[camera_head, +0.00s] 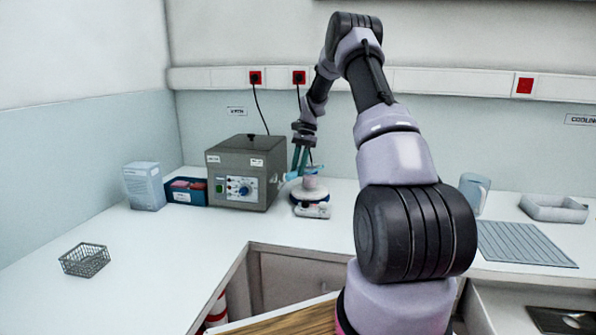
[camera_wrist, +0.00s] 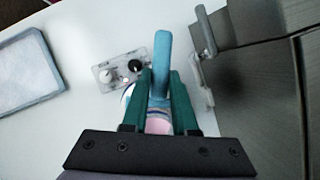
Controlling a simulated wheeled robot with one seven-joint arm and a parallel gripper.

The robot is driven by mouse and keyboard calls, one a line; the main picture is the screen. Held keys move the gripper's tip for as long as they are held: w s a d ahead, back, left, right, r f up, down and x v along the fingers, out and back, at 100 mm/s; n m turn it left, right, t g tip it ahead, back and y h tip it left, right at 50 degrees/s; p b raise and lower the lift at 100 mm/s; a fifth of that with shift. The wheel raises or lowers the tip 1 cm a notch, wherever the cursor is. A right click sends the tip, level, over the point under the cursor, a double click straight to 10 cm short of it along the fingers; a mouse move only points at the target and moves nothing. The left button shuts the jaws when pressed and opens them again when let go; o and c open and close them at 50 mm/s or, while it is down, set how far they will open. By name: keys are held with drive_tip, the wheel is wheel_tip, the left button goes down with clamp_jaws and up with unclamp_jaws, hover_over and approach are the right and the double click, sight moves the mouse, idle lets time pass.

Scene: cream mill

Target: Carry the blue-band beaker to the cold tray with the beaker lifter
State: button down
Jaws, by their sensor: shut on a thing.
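My gripper (camera_head: 301,160) is over the hotplate stirrer, with its green fingers shut on the blue beaker lifter (camera_wrist: 162,55). The lifter also shows in the head view (camera_head: 292,175), sticking out to the left at the beaker. The beaker (camera_head: 310,183) has pinkish contents and is at the hotplate's top; I cannot tell whether it rests there or hangs just above. A pale, shallow tray (camera_head: 553,208) stands at the far right below the "COOLING" sign.
The hotplate stirrer (camera_head: 312,209) is beside a grey oven-like box (camera_head: 246,172) on its left. A grey ribbed mat (camera_head: 522,244) and a blue-grey jug (camera_head: 474,190) are at right. A wire basket (camera_head: 84,260) is at left. A bench corner opening lies in front.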

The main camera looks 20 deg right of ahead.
drive_tip(key=shift+r, duration=3.45)
